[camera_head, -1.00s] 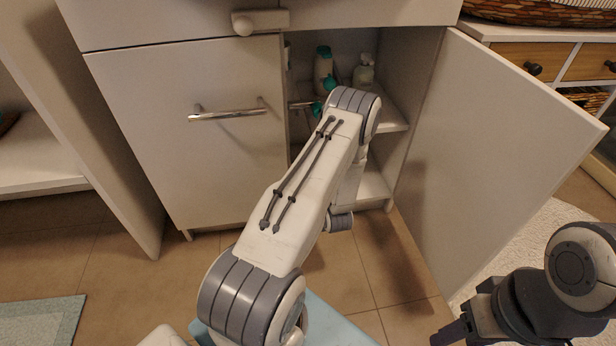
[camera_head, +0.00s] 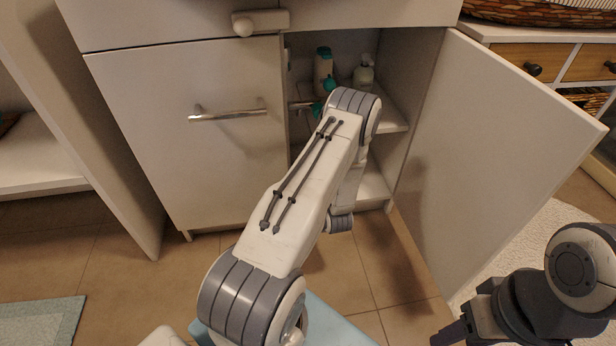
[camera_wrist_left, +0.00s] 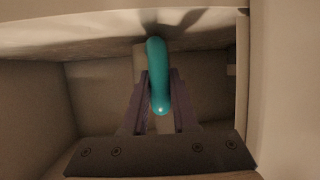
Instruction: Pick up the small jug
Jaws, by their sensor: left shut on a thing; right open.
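A teal curved piece (camera_wrist_left: 156,75), which looks like the handle of the small jug, stands between the fingers of my left gripper (camera_wrist_left: 160,82) in the left wrist view. The gripper is shut on it; the rest of the jug is hard to make out there. In the head view, teal parts (camera_head: 329,84) show just above my left forearm, inside the open cupboard. My left gripper is hidden behind its own arm there. My right gripper (camera_head: 449,335) is open and empty at the lower right, outside the cupboard.
A bottle with a teal cap (camera_head: 323,68) and a pale pump bottle (camera_head: 364,72) stand on the cupboard shelf (camera_head: 392,117). The open door (camera_head: 490,150) stands to the right, the closed door (camera_head: 190,150) to the left. The tiled floor in front is partly clear.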

